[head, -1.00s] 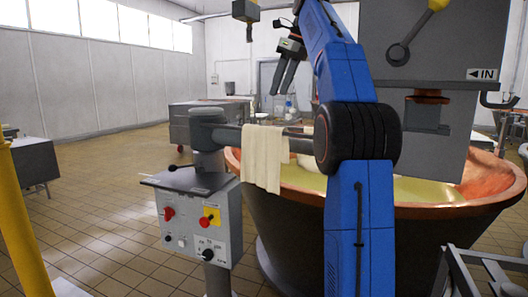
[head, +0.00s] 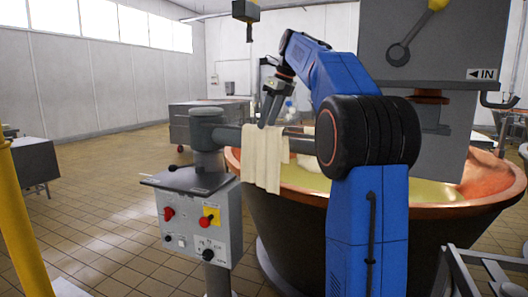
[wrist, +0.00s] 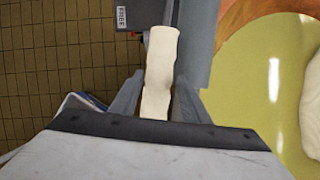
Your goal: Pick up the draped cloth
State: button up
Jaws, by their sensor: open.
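The cream cloth (head: 264,165) hangs draped over the grey horizontal bar (head: 230,137) beside the control box. In the wrist view the cloth (wrist: 158,80) runs up the middle, between the fingers of my gripper (wrist: 157,92). In the head view my gripper (head: 268,110) points down at the top of the cloth, its fingertips near the bar. The fingers are apart, one on each side of the cloth in the wrist view. I cannot tell whether they touch it.
A grey control box (head: 200,222) with red knobs stands at the left of the bar. The large copper vat (head: 290,190) with yellowish liquid lies behind and right. A yellow post (head: 22,225) stands at the far left. The tiled floor (head: 90,220) between is open.

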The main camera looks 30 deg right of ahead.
aim_at(263, 150)
jog(key=shift+x, duration=1.85)
grip_shut()
